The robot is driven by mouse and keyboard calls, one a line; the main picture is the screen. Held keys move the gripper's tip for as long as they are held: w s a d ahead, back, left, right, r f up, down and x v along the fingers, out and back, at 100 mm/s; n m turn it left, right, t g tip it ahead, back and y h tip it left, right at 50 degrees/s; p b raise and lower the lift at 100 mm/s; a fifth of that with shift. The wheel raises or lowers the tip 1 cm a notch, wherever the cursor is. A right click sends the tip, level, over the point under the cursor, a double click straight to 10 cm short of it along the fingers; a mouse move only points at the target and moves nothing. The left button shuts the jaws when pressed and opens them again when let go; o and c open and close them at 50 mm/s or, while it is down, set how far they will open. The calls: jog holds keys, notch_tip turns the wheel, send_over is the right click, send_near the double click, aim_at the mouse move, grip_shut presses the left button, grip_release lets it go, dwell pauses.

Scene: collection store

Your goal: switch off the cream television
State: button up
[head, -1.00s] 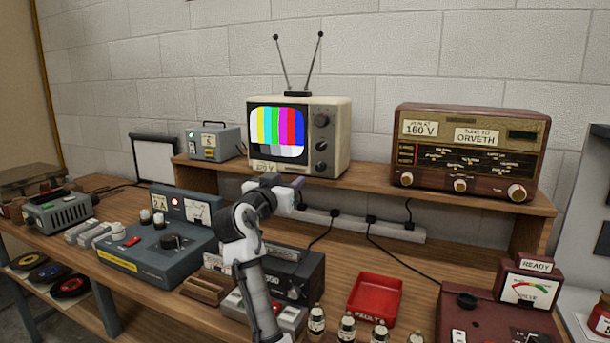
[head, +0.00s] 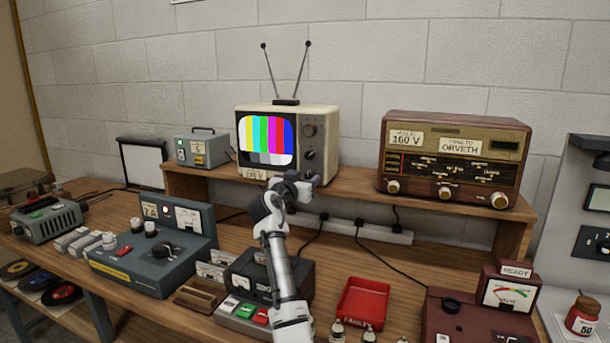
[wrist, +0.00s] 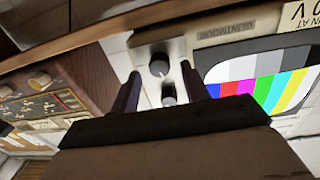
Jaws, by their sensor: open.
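The cream television (head: 328,140) stands on the raised shelf, antenna up, its screen (head: 266,140) lit with colour bars. Dark round controls (head: 309,130) run down the right of its front. My gripper (head: 316,186) is in front of the set's lower right corner and hides part of it. In the wrist view the television (wrist: 205,36) appears turned over, with a knob (wrist: 159,65) between the fingers of my open gripper (wrist: 160,71) and another control (wrist: 169,94) below it in the picture. The fingers hold nothing; I cannot tell whether they touch the panel.
A brown radio (head: 455,165) stands right of the television, a small grey box (head: 203,150) left of it. A white power strip (head: 365,230) with cables runs below the shelf. Instruments and a red tray (head: 362,304) crowd the bench under my arm.

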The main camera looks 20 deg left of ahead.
jog(key=shift+w, duration=0.35)
jog(key=c, duration=1)
